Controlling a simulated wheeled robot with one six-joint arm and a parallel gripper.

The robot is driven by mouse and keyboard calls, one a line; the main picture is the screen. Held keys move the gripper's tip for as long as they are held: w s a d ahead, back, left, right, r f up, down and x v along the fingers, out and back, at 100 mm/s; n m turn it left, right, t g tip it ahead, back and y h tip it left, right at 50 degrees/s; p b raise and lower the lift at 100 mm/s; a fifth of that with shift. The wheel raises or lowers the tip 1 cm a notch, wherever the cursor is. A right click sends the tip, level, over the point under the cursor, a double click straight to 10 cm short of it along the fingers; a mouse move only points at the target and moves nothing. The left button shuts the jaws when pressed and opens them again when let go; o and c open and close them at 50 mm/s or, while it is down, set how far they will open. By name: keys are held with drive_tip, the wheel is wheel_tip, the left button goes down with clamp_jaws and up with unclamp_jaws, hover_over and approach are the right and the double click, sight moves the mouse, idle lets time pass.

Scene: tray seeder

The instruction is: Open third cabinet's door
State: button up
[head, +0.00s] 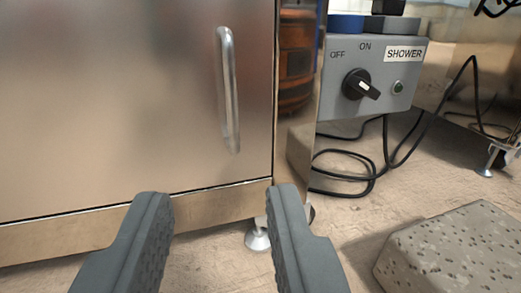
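A stainless steel cabinet door (120,110) fills the left of the view and is shut, flush with its frame. Its vertical bar handle (228,90) is near the door's right edge. I cannot tell from this view which cabinet in the row it is. My gripper (217,200) is open and empty, with its two grey padded fingers wide apart. In the picture the fingertips are below the handle, near the door's lower edge, and nothing is between them. The handle is not held.
A grey control box (375,80) with a black rotary knob (360,85) and a SHOWER label is right of the cabinet. Black cables (375,165) hang below it. A speckled block (460,250) lies on the floor at lower right. A cabinet foot (257,238) shows between the fingers.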

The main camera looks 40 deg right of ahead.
approach(232, 96)
drive_tip(key=x, duration=0.9)
idle(0.4)
clamp_jaws()
